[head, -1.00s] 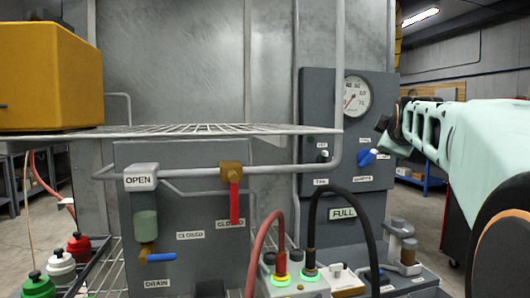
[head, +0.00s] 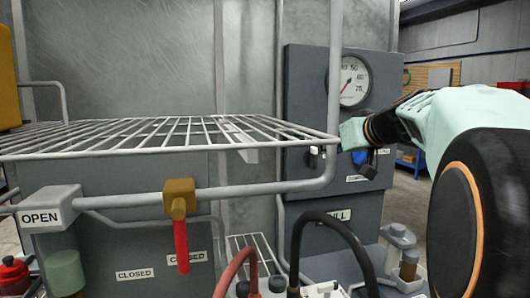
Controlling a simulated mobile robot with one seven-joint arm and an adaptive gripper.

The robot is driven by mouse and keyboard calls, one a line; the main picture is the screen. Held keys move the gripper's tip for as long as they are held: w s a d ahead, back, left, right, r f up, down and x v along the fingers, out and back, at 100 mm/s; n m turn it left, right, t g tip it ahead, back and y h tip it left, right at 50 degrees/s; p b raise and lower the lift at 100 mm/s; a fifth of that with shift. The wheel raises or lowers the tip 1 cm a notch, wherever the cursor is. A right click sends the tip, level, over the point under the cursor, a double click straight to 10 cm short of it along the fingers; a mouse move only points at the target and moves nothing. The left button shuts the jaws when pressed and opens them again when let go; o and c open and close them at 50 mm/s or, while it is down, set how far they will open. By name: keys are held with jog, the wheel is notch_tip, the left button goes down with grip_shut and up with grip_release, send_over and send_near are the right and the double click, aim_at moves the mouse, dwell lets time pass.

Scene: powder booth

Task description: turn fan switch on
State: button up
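A grey control panel (head: 300,110) stands right of centre in the head view, with a round gauge (head: 349,81) at its top. A small white switch-like part (head: 314,150) shows on the panel below the gauge, behind the rack's upright pipe. Its position is too small to read, and I cannot see a fan label. A blue knob (head: 359,157) sits to its right, partly covered. My gripper (head: 368,161) reaches in from the right in front of the panel, close to the blue knob.
A wire shelf (head: 150,140) and its pipe frame extend in front of the panel's left side. A red-handled valve (head: 181,230) hangs on the lower pipe. A black hose (head: 345,240) arches below the panel.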

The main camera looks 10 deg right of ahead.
aim_at(316, 156)
jog(key=p+x, duration=0.1)
jog(key=x, duration=0.9)
jog(key=shift+f, duration=0.1)
grip_shut()
